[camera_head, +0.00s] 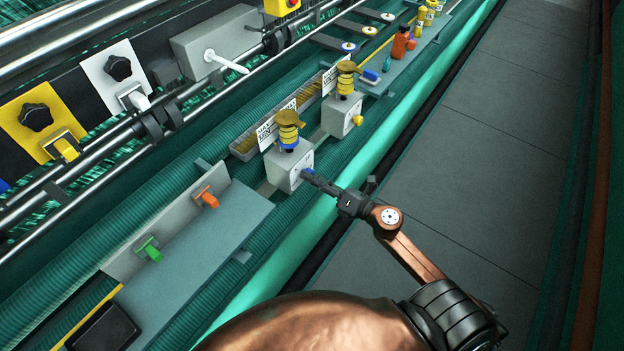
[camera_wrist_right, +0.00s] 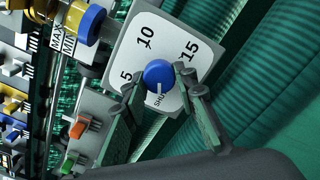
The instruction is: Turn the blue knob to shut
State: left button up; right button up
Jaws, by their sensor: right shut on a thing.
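The blue knob (camera_wrist_right: 158,74) sits on a white dial face (camera_wrist_right: 148,45) marked 5, 10, 15 and SHUT. A small white mark on the knob appears to point toward the word SHUT. My right gripper (camera_wrist_right: 159,83) has a finger on each side of the knob and is shut on it. In the head view the knob (camera_head: 307,173) is on the front of a pale box (camera_head: 283,165) with a yellow-topped cylinder, and my right gripper (camera_head: 314,179) reaches it from the right, partly covering it. My left gripper is not in view.
A similar box with a yellow knob (camera_head: 357,120) stands just behind. An orange lever (camera_head: 206,197) and a green lever (camera_head: 150,250) are on a grey panel at left. Bottles (camera_head: 400,44) stand on the far shelf. The grey floor (camera_head: 470,140) at right is clear.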

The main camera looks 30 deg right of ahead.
jog(key=shift+f+n, duration=0.15)
jog(key=shift+n, duration=0.15)
jog(key=o, duration=1.2)
jog(key=shift+c, duration=0.2)
jog(key=v, duration=1.2)
